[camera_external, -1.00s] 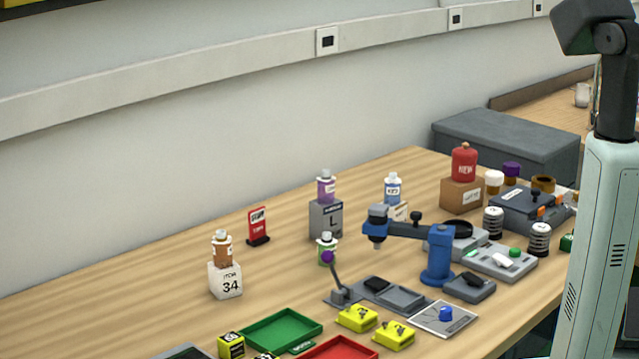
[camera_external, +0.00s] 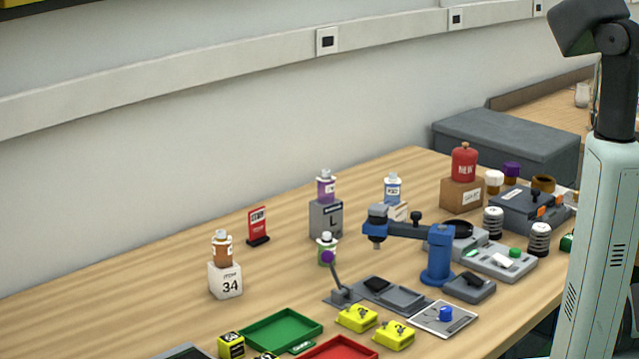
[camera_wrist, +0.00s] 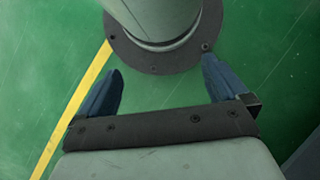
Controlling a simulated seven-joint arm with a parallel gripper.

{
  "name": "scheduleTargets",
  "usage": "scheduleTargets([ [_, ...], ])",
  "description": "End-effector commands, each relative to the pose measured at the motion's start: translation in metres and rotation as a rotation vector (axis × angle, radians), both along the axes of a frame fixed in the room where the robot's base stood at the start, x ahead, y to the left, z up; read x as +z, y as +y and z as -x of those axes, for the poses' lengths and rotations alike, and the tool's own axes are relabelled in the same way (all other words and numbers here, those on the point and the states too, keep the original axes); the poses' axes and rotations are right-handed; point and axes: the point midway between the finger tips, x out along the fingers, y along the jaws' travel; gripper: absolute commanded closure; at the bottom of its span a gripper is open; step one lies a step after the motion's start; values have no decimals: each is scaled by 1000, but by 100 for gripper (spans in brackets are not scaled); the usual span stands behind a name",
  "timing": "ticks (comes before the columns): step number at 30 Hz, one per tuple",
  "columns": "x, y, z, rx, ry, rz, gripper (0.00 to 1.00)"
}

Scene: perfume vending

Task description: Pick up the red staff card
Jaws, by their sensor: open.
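The red staff card (camera_external: 258,222) stands upright in a small black base on the wooden table, in the external view. The card does not show in the wrist view, and my gripper does not show in the external view.
Bottles stand on the white block (camera_external: 226,282) and the grey block (camera_external: 326,220). A blue press (camera_external: 438,255), a green tray (camera_external: 281,331), a red tray (camera_external: 340,348) and yellow blocks (camera_external: 357,318) lie toward the front. The table left of the card is clear.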

Motion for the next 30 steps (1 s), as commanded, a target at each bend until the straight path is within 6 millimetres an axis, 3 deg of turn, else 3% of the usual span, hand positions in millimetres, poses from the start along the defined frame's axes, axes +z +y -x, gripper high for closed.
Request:
scheduleTargets([
  [7, 0, 0, 0, 0, 0, 0, 0],
  [12, 0, 0, 0, 1, 0, -1, 13],
  [20, -2, 0, -5, -13, -12, -2, 13],
  [23, -9, 0, -25, -70, -59, -11, 13],
  [26, -20, -3, -64, -185, -151, -26, 13],
  [30, -30, -20, -140, -406, -325, -46, 13],
])
